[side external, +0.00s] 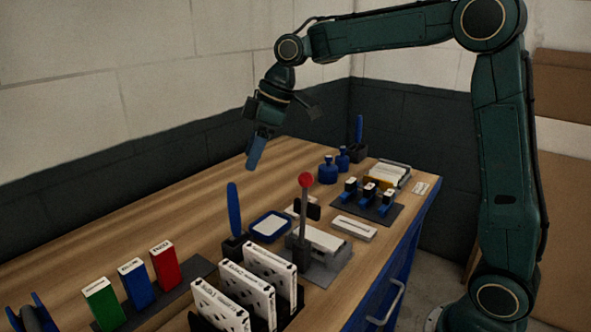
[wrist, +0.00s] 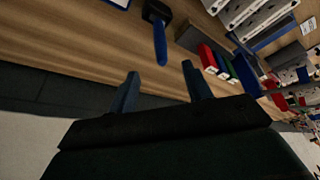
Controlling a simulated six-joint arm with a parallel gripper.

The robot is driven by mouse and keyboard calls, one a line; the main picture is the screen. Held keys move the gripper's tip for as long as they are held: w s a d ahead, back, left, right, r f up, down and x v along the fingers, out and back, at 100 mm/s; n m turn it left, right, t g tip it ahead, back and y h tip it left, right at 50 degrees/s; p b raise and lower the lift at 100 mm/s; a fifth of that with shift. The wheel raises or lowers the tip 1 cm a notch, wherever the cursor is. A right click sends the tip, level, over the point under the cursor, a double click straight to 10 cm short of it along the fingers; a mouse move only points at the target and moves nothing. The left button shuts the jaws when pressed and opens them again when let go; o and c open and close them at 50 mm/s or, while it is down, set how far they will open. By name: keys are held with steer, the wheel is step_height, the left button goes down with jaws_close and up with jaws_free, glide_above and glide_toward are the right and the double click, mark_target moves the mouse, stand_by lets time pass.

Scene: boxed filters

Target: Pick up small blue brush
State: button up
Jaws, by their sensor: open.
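A blue handle (side external: 235,208) stands upright in a black holder (side external: 235,246) near the middle of the bench. A second blue handle (side external: 359,128) stands in a black holder (side external: 358,152) at the far end. Bristles are not visible on either, so I cannot tell which is the small brush. The wrist view shows one blue handle (wrist: 160,42) with its black holder (wrist: 156,10), beyond the fingertips. My gripper (side external: 256,158) is high above the bench, apart from both handles. In the wrist view my gripper (wrist: 163,83) is open, with nothing between its blue fingers.
A lever press with a red knob (side external: 305,180) rises at the middle. Green (side external: 103,303), blue and red boxes stand front left, beside white patterned boxes (side external: 269,272). Blue bottles (side external: 328,170) and a dark mat with small blue-based items (side external: 367,205) lie farther back. The back left bench is clear.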

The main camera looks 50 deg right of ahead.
steer(key=x, duration=0.8)
steer(key=shift+w+f, duration=0.15)
steer(key=shift+f, duration=0.15)
steer(key=shift+a+f, duration=0.1)
steer(key=shift+a, duration=0.05)
glide_above(237, 236)
steer(key=shift+w+d+f, duration=0.15)
steer(key=shift+w+f, duration=0.05)
steer(key=shift+f, duration=0.95)
steer(key=shift+w+d+f, duration=0.1)
steer(key=shift+w+f, duration=0.1)
steer(key=shift+f, duration=1)
steer(key=c, duration=1.1)
